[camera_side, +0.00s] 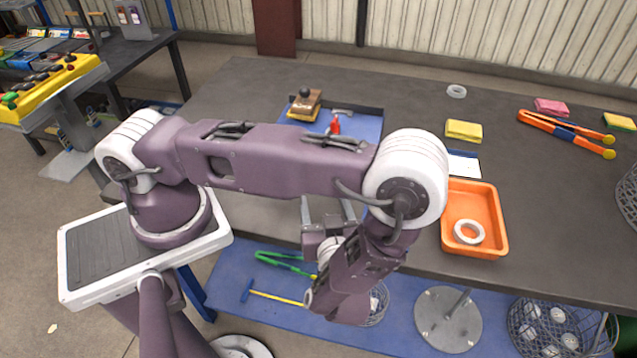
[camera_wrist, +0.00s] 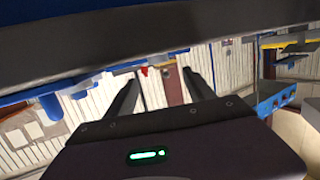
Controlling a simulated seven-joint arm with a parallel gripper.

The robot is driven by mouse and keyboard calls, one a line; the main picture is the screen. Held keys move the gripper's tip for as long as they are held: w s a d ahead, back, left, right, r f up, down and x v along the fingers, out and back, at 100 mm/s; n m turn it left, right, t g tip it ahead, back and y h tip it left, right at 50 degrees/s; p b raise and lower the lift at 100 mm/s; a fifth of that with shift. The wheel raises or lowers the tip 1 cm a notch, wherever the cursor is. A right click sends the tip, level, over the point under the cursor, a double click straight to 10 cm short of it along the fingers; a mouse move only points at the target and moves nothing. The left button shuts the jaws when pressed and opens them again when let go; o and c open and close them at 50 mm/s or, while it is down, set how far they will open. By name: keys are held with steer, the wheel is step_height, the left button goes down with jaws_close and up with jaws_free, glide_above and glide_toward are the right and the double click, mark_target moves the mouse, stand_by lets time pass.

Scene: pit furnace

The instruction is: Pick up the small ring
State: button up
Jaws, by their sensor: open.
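Two pale rings are in the side view. One ring (camera_side: 456,91) lies flat on the dark tabletop near its back edge and looks smaller, though it is also farther away. The other ring (camera_side: 468,232) lies in the orange tray (camera_side: 503,215) at the table's front. My gripper (camera_side: 325,207) is near the table's front edge, left of the tray and well apart from both rings; my arm partly hides it. In the wrist view my gripper (camera_wrist: 162,73) has its two dark fingers spread with nothing between them. No ring shows in that view.
A yellow sponge block (camera_side: 464,130) lies behind the tray. Orange-handled tongs (camera_side: 566,132) lie at right near a pink block (camera_side: 552,107). A blue mat (camera_side: 368,128) holds a wooden block (camera_side: 305,103) and a red item (camera_side: 335,125). The tabletop around the back ring is clear.

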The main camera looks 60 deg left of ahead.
steer(key=x, duration=0.7)
steer(key=shift+f, duration=0.4)
steer(key=shift+d, duration=0.1)
jaws_close()
